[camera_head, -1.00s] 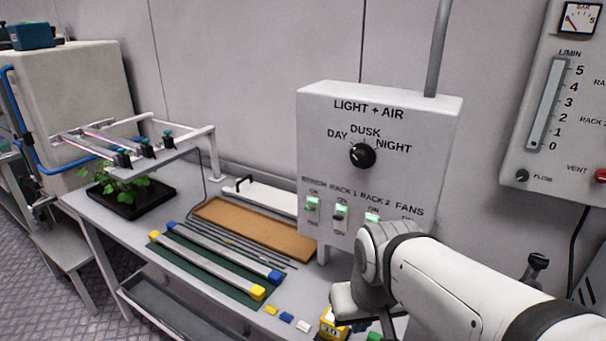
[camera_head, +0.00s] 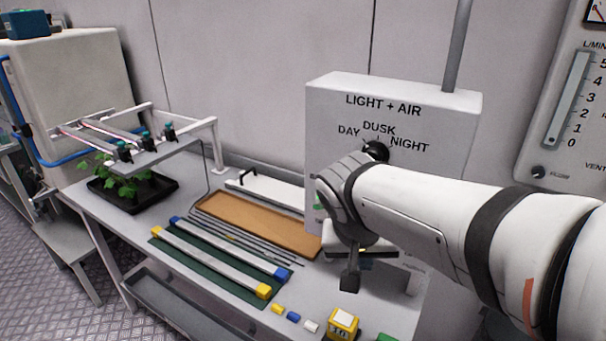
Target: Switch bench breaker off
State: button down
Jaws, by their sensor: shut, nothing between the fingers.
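The LIGHT + AIR box (camera_head: 332,130) stands at the back of the bench, with its black DAY/DUSK/NIGHT knob (camera_head: 376,151) partly covered by my arm. My wrist and forearm hide most of the breaker row below the knob. A sliver of green light at the left end, on the bench breaker (camera_head: 318,203), still shows beside my wrist. Its lever position cannot be read now. My gripper (camera_head: 350,284) hangs below the wrist, in front of the box and above the bench. It is shut and empty, and does not visibly touch a breaker.
A yellow block (camera_head: 342,322) and several small coloured pieces lie at the bench's front edge. Lamp bars rest on a green mat (camera_head: 205,270), with a brown tray (camera_head: 275,232) behind. A plant tray (camera_head: 132,195) stands left. The flow panel (camera_head: 560,160) is at right.

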jog(key=w+a+r+m+t+h, duration=0.2)
jog(key=w+a+r, duration=0.3)
jog(key=m+t, duration=0.2)
jog(key=t, duration=0.1)
send_near(318, 207)
notch_tip(318, 207, up, 3)
jog(key=a, duration=0.1)
jog(key=shift+a+h+p, duration=0.1)
jog(key=shift+h+p, duration=0.2)
jog(key=shift+p, duration=0.1)
jog(key=shift+w, duration=0.1)
jog(key=p+x, duration=0.1)
jog(key=x, duration=0.9)
jog(key=shift+f+p, duration=0.15)
jog(key=shift+p, duration=0.25)
